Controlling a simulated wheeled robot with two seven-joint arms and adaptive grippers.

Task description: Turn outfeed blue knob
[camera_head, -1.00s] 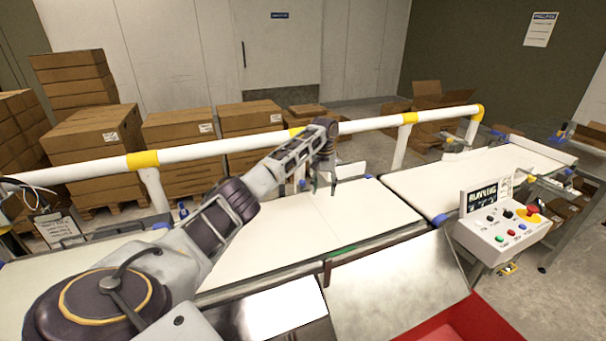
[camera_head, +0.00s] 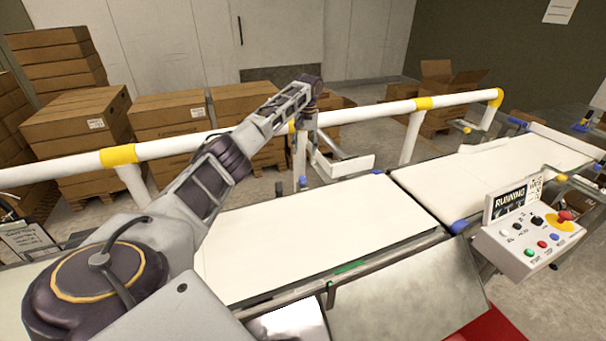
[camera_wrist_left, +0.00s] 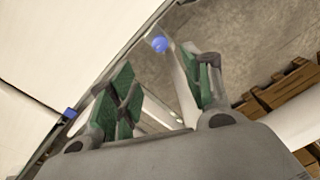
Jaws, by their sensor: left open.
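My left gripper (camera_head: 312,122) is at the far side of the conveyor, beside the white guard rail; its fingers show poorly there. In the left wrist view my left gripper (camera_wrist_left: 160,66) is open and empty, with green-padded fingers. A round blue knob (camera_wrist_left: 160,44) lies beyond the gap between the fingertips, apart from them. A blue knob (camera_head: 303,181) shows below the gripper in the head view, at the belt's far edge. Which blue knob is the outfeed one I cannot tell for certain. My right gripper is not in view.
The white belt (camera_head: 320,220) is empty. A control box (camera_head: 530,240) with a screen reading RUNNING stands at the right. The white rail (camera_head: 365,114) with yellow bands runs behind the belt. Cardboard boxes (camera_head: 170,115) are stacked beyond it. Another blue piece (camera_wrist_left: 69,112) sits at the belt edge.

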